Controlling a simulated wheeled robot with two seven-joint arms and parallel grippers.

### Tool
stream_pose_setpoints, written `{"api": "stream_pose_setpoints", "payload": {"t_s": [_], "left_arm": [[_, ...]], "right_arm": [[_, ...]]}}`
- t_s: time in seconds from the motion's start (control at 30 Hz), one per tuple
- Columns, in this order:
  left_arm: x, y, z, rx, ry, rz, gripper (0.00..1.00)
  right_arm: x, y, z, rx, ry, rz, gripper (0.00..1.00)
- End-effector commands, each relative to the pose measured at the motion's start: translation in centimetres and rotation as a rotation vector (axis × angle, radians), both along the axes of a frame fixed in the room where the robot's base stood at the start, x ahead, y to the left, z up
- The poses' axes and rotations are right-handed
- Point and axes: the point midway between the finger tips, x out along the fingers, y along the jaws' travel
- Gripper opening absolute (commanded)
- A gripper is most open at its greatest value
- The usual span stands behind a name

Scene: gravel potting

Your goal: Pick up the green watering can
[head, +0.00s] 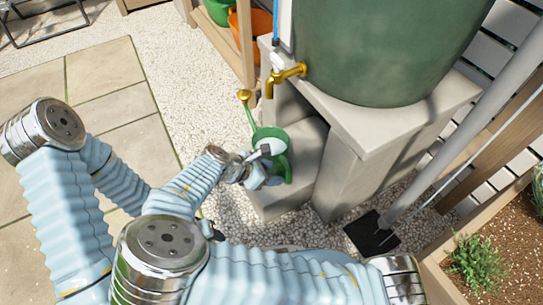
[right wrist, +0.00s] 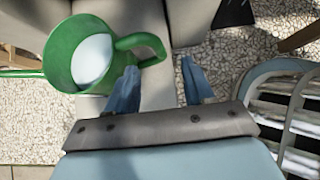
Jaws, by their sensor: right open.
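The green watering can (head: 256,134) stands on a low concrete step below the brass tap, its spout toward the top of the head view. In the right wrist view the can (right wrist: 58,62) is at the upper left, with a pale interior. Its handle (right wrist: 152,42) reaches right, close to the left fingertip. My right gripper (right wrist: 157,85) is open, and its fingers are apart with nothing clearly between them. In the head view it is at the handle side of the can. My left gripper (head: 212,232) is mostly hidden behind my right arm, so its jaws cannot be made out.
A brass tap (head: 287,74) juts from the big green water barrel (head: 385,40) on a concrete stand (head: 400,125). A grey downpipe (head: 465,120) and a planter bed (head: 515,240) are on the right. Gravel and paving (head: 103,70) on the left are open.

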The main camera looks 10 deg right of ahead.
Motion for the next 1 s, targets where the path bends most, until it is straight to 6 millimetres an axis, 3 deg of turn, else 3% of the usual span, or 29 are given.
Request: {"api": "stream_pose_setpoints", "payload": {"t_s": [0.03,0.2,0.37,0.6,1.0], "left_arm": [[0.0,0.0,-0.5,-0.001,0.001,0.000,0.39],[0.0,-0.1,-1.1,-0.002,0.001,-0.001,0.39],[0.0,-0.1,-1.4,-0.002,0.001,-0.001,0.39],[0.1,-0.1,-2.8,-0.002,-0.002,0.001,0.39],[0.1,-0.1,-3.0,-0.001,-0.003,0.001,0.39]], "right_arm": [[0.2,-0.9,-1.2,-0.003,0.002,-0.004,0.52],[1.0,-2.9,-3.3,-0.001,0.002,-0.004,0.52],[1.3,-3.7,-4.2,0.000,0.001,-0.002,0.52],[2.3,-5.4,-7.4,-0.001,0.001,-0.004,0.52],[2.8,-6.4,-8.2,0.002,0.000,-0.001,0.49]]}}
